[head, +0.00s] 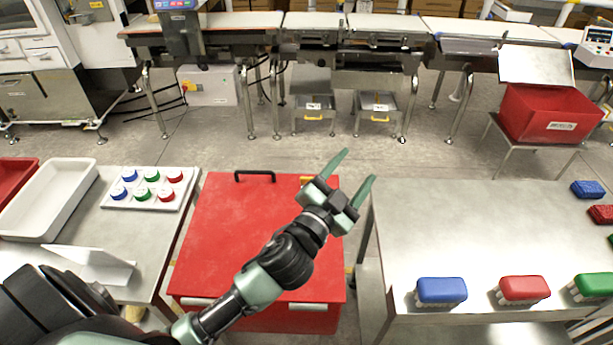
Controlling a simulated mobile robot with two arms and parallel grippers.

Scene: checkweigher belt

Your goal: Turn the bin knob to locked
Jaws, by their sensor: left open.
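A large red bin (235,230) with a flat closed lid stands in the middle of the near floor. A black handle (255,174) is at the far edge of its lid. A small yellow part (306,181) shows at the lid's far right, partly hidden by my gripper; I cannot tell whether it is the knob or which way it is set. My left gripper (360,165) is open and empty, with its two green fingers apart over the bin's far right corner and pointing away. My right gripper is not in view.
A left table holds a white tray (22,222) and a board with coloured round pieces (151,189). A right steel table (470,225) holds several coloured brushes. Behind are conveyors (215,36) and a labelled red bin (548,115) on a stand. Open floor lies between.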

